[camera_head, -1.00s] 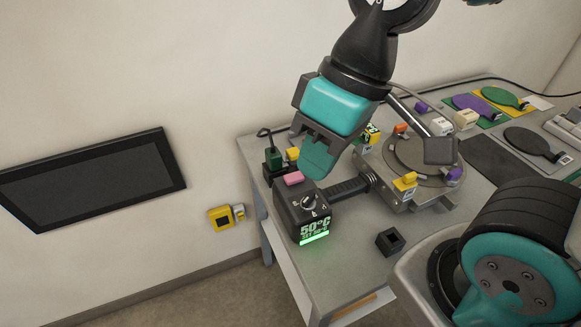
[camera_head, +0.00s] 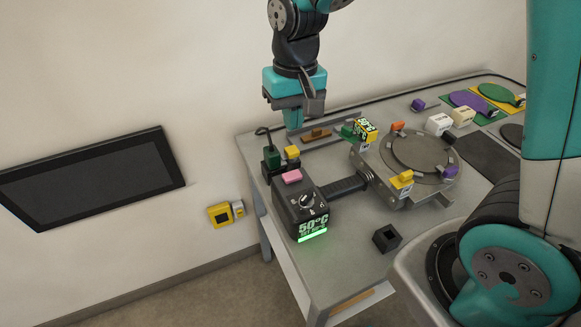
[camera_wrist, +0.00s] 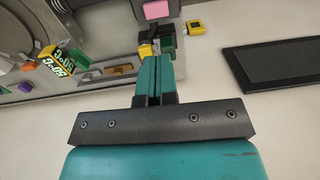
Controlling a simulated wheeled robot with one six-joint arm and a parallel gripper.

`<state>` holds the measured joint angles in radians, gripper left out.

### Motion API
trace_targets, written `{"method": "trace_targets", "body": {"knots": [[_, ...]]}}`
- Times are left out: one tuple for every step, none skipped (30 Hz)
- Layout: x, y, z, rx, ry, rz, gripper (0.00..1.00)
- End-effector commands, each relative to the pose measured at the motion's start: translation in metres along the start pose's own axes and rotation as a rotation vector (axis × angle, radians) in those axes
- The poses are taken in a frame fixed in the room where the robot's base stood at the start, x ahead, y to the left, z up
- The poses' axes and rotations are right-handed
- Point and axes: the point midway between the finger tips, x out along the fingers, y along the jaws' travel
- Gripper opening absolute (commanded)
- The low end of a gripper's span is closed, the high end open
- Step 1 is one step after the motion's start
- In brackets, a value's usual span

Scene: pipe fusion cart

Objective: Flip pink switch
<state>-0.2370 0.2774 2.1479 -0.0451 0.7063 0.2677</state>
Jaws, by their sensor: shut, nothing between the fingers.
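The pink switch (camera_head: 291,176) sits on top of the black control box (camera_head: 287,201) at the table's near left corner. It also shows at the top of the wrist view (camera_wrist: 157,10). My gripper (camera_head: 293,119) points down over the back left of the table, behind and above the switch in the head view, apart from it. Its two teal fingers (camera_wrist: 154,66) are together with nothing between them. The head view shows the switch unobstructed, but I cannot tell its position.
A dial and a green-lit 50°C display (camera_head: 312,228) are on the box. Yellow (camera_head: 292,152) and green (camera_head: 272,157) pieces stand just behind the switch. A round turntable (camera_head: 415,157) stands to the right. A black screen (camera_head: 90,178) is on the wall.

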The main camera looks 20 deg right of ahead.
Motion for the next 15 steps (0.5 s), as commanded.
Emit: {"method": "trace_targets", "body": {"knots": [[0.006,0.0,0.001,0.0,-0.006,0.001,0.0],[0.009,0.0,0.001,0.0,-0.006,0.001,0.0],[0.016,0.0,0.002,-0.001,-0.007,0.002,0.0],[0.021,0.0,0.002,-0.001,-0.008,0.002,0.0],[0.027,0.0,0.001,-0.001,-0.008,0.002,0.0],[0.035,0.0,0.002,-0.001,-0.009,0.002,0.0],[0.042,0.0,0.002,-0.001,-0.01,0.002,0.0],[0.049,0.0,0.002,-0.001,-0.01,0.002,0.0],[0.057,0.0,0.002,-0.001,-0.01,0.002,0.0],[0.064,0.0,0.002,-0.001,-0.01,0.002,0.0],[0.071,0.0,0.002,-0.001,-0.009,0.002,0.0],[0.079,0.0,0.002,-0.001,-0.008,0.002,0.0],[0.086,0.0,0.002,-0.001,-0.009,0.002,0.0],[0.092,0.0,0.002,-0.001,-0.009,0.002,0.0],[0.098,0.0,0.002,-0.001,-0.008,0.002,0.0]]}}
